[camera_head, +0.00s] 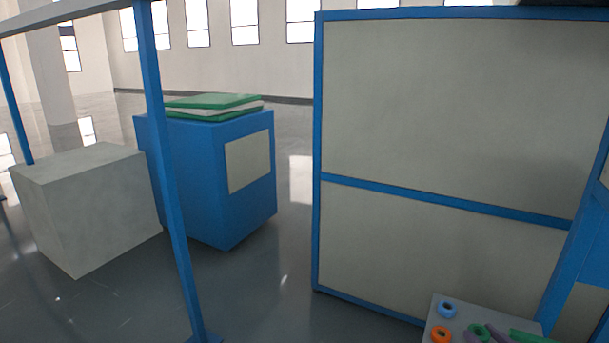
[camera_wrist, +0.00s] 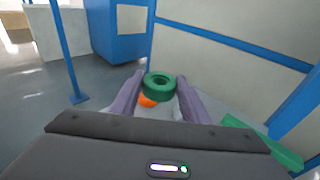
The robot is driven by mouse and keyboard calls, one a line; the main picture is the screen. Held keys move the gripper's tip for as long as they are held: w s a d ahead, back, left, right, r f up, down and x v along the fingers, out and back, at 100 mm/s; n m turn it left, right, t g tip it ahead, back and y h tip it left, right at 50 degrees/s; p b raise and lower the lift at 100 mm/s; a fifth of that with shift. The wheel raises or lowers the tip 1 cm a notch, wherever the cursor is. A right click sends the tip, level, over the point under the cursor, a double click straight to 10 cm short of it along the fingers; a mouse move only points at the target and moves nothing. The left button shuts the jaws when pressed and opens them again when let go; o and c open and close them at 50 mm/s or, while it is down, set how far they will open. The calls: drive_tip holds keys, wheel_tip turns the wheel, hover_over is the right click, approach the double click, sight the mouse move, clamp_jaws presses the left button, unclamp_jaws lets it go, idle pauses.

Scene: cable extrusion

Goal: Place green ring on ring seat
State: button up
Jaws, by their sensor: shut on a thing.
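The green ring (camera_wrist: 160,85) is between the two purple fingers of my gripper (camera_wrist: 157,86) in the wrist view. The gripper is shut on it. In the head view the green ring (camera_head: 478,331) shows at the bottom right, over a light grey surface, with parts of my purple fingers (camera_head: 496,334) beside it. I cannot tell whether the ring touches the surface. I cannot make out a ring seat in either view.
An orange ring (camera_head: 440,335) and a blue ring (camera_head: 447,309) are on the grey surface (camera_head: 438,301). The orange ring (camera_wrist: 147,100) also shows just below the green ring in the wrist view. A long green piece (camera_wrist: 262,143) lies to the right. A blue-framed panel (camera_head: 450,110) stands behind.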

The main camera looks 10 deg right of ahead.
drive_tip(key=w+a+f+n+y, duration=0.1)
drive_tip(key=w+a+f+y, duration=0.1)
drive_tip(key=a, duration=0.9)
drive_tip(key=w+a+f+n+g+y, duration=0.1)
drive_tip(key=w+a+f, duration=0.2)
drive_tip(key=a, duration=0.8)
drive_tip(key=w+a+f+n+y, duration=0.2)
drive_tip(key=w+a+f, duration=0.1)
drive_tip(key=a, duration=0.8)
drive_tip(key=shift+w+f+g+y, duration=0.3)
drive_tip(key=shift+g, duration=0.1)
